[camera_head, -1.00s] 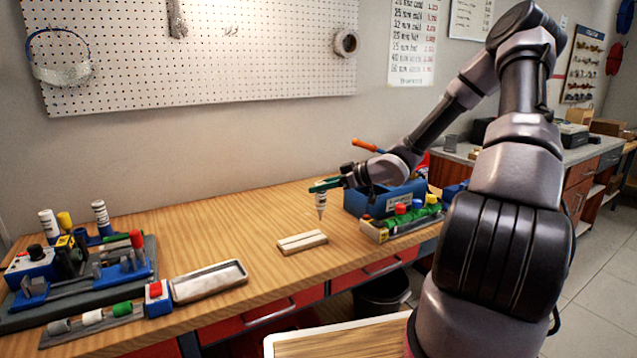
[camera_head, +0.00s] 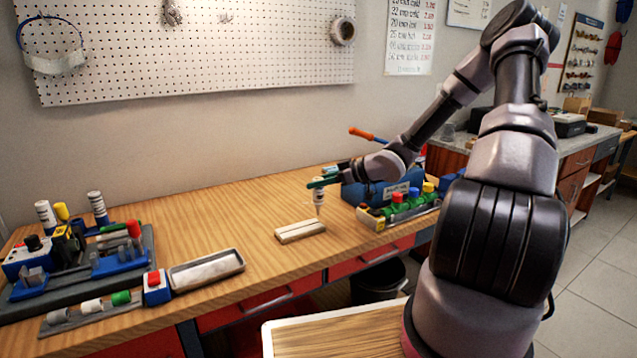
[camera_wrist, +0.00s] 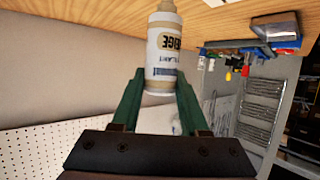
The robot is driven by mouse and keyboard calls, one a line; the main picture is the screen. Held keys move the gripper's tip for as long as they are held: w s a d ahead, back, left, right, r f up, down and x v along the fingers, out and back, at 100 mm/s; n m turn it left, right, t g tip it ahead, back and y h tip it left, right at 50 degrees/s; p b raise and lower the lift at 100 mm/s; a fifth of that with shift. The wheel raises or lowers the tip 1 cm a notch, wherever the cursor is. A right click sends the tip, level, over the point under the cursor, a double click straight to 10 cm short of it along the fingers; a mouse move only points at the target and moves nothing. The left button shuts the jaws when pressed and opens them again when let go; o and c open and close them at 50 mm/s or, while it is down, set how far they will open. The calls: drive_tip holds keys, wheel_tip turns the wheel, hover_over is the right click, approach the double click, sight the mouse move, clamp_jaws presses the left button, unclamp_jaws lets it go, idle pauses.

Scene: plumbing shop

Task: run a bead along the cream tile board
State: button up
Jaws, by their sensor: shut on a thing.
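The cream tile board (camera_head: 300,231) lies on the wooden bench, a pale slab with a line along its length. My gripper (camera_head: 322,182) has green fingers and is above the board's right end. It is shut on a white sealant tube (camera_head: 318,197), held nozzle down, with the nozzle at or just above the board's far right part; I cannot tell if it touches. In the wrist view the tube (camera_wrist: 163,55) sits between the green fingers (camera_wrist: 157,100), its printed label partly readable. The wrist view does not show the board.
A blue toolbox (camera_head: 385,188) and a rack of coloured caps (camera_head: 398,210) stand just right of the board. A shallow metal tray (camera_head: 206,268) lies to the left, with a cluttered dark mat (camera_head: 75,280) beyond. Bench between tray and board is clear.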

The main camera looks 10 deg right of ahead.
drive_tip(key=shift+d+f, duration=0.1)
drive_tip(key=shift+f, duration=0.7)
idle(1.0)
drive_tip(key=o, duration=0.4)
drive_tip(key=c, duration=0.4)
drive_tip(key=shift+s+a, duration=0.2)
drive_tip(key=shift+a, duration=0.3)
drive_tip(key=shift+s+a, duration=0.15)
drive_tip(key=shift+a, duration=0.3)
drive_tip(key=shift+o, duration=0.7)
drive_tip(key=shift+c, duration=0.7)
drive_tip(key=shift+a, duration=0.2)
